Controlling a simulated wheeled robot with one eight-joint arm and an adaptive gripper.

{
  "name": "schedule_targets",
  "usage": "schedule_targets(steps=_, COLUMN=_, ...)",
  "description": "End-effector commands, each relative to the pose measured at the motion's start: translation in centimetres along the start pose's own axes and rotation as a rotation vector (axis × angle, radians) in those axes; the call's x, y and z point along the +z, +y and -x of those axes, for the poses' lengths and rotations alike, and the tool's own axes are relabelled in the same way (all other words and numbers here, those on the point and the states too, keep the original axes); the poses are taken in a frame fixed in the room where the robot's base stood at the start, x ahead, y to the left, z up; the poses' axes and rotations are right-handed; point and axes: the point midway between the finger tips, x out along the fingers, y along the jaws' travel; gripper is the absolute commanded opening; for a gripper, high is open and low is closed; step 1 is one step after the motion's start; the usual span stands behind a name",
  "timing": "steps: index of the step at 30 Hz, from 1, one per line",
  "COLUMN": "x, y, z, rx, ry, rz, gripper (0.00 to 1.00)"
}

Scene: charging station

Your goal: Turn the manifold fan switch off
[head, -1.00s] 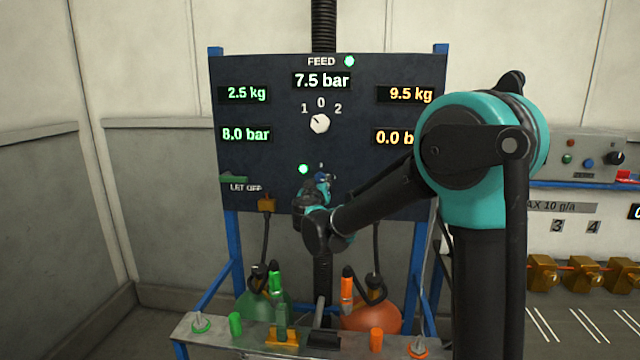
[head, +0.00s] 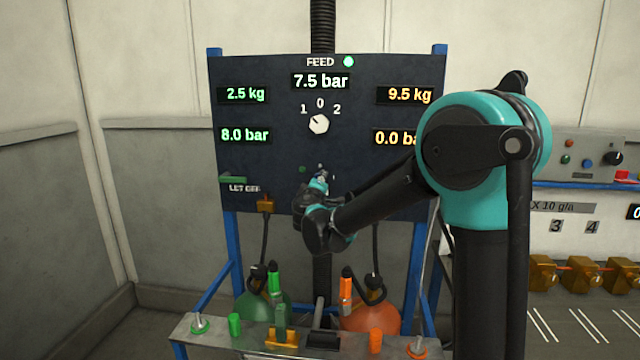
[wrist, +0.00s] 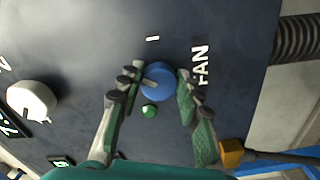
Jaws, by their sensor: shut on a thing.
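The fan switch is a round blue knob (wrist: 157,82) beside the FAN label (wrist: 200,65) on the dark panel (head: 270,155). Its pale pointer faces left in the wrist view, toward my left finger. My gripper (wrist: 151,85) is shut on the knob, with one finger on each side. In the head view my gripper (head: 319,182) is at the lower middle of the panel and hides most of the knob. A small green lamp (wrist: 149,111) sits beside the knob; in the head view this lamp (head: 302,169) looks dark.
A white FEED selector knob (head: 319,124) sits higher on the panel, turned toward 1. A green LET OFF handle (head: 232,180) is at the lower left. Below stand a green tank (head: 250,308), an orange tank (head: 385,318) and a shelf with fittings (head: 185,328).

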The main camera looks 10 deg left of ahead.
Motion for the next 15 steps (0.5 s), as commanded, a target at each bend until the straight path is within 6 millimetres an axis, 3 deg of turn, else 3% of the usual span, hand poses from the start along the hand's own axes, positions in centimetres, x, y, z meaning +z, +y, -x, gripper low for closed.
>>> schedule_targets(steps=15, x=-0.11, y=0.19, z=0.03, rx=-0.001, ry=0.002, rz=0.45, gripper=0.06)
